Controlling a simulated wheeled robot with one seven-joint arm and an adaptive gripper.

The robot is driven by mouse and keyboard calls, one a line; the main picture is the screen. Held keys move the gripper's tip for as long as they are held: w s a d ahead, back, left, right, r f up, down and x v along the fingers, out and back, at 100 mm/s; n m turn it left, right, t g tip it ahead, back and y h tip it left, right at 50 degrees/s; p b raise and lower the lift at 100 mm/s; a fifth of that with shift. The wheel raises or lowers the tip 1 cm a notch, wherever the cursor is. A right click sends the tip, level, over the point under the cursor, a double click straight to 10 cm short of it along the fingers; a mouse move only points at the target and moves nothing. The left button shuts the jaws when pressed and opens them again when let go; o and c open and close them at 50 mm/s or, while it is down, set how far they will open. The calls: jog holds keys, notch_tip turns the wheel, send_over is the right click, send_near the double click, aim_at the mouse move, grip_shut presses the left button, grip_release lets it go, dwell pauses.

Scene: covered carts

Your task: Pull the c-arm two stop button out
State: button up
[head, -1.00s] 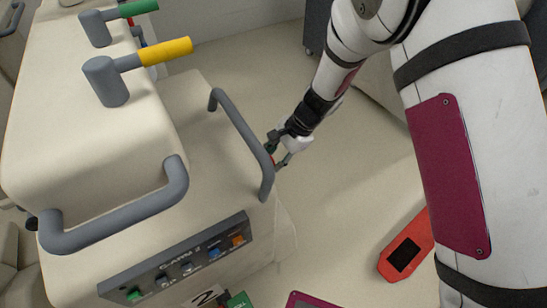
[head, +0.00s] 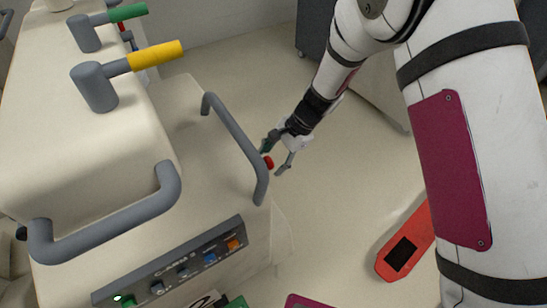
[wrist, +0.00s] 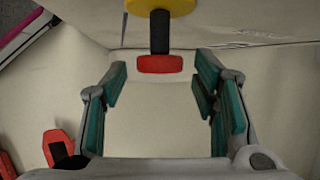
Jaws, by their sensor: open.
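The stop button has a red cap (wrist: 160,64) on a black stem that stands out from a yellow base (wrist: 172,8) in the wrist view. A length of stem shows between cap and base. In the head view the red cap (head: 268,162) shows beside the cart's side handle (head: 236,135). My gripper (wrist: 162,78) is open, with a finger on each side of the cap and clear gaps to both. In the head view my gripper (head: 272,160) is at the cart's right side. The control panel (head: 170,270) has a glowing green button (head: 118,298).
The covered cart (head: 75,150) fills the left, with a front handle (head: 110,215) and levers with yellow (head: 157,54) and green (head: 128,12) grips. A red device (head: 405,245) with a dark screen is at lower right. Open floor lies right of my gripper.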

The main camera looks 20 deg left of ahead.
jog(key=shift+r, duration=0.1)
jog(key=v, duration=1.1)
jog(key=shift+d+r, duration=0.25)
jog(key=shift+r, duration=0.1)
jog(key=shift+w, duration=0.1)
